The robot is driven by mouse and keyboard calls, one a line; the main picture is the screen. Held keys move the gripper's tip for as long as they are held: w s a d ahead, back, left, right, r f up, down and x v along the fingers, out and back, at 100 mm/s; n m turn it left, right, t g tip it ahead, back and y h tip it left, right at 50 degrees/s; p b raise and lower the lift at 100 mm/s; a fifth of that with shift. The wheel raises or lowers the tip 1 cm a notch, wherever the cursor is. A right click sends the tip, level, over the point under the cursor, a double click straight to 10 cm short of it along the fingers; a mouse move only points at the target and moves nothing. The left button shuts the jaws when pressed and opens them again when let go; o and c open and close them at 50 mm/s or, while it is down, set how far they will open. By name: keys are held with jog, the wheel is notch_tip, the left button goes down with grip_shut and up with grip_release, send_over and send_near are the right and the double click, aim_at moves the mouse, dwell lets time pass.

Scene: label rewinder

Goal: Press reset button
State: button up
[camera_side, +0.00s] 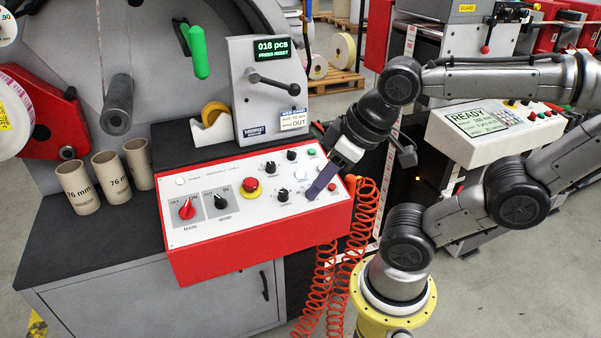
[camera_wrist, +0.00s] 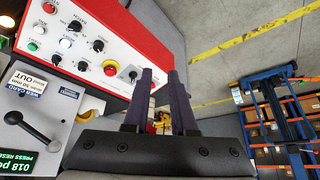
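The white control panel with a red front (camera_side: 240,232) carries several buttons and knobs. A green button (camera_side: 311,152) is at its upper right; it also shows in the wrist view (camera_wrist: 33,46). A red button (camera_side: 332,187) is at the right end. I cannot read which is labelled reset. My gripper (camera_side: 311,194) is over the panel's right part, hiding some of it; contact cannot be told. In the wrist view its dark fingers (camera_wrist: 160,74) stand apart with nothing between them.
A display reading "018 pcs PRESS RESET" (camera_side: 271,48) stands on a grey box with a black lever (camera_side: 273,83). A red emergency stop (camera_side: 251,184) and red rotary switch (camera_side: 187,209) are on the panel. A coiled orange hose (camera_side: 363,215) hangs at right. Cardboard cores (camera_side: 77,187) stand left.

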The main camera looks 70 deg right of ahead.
grip_shut()
dwell(1.2)
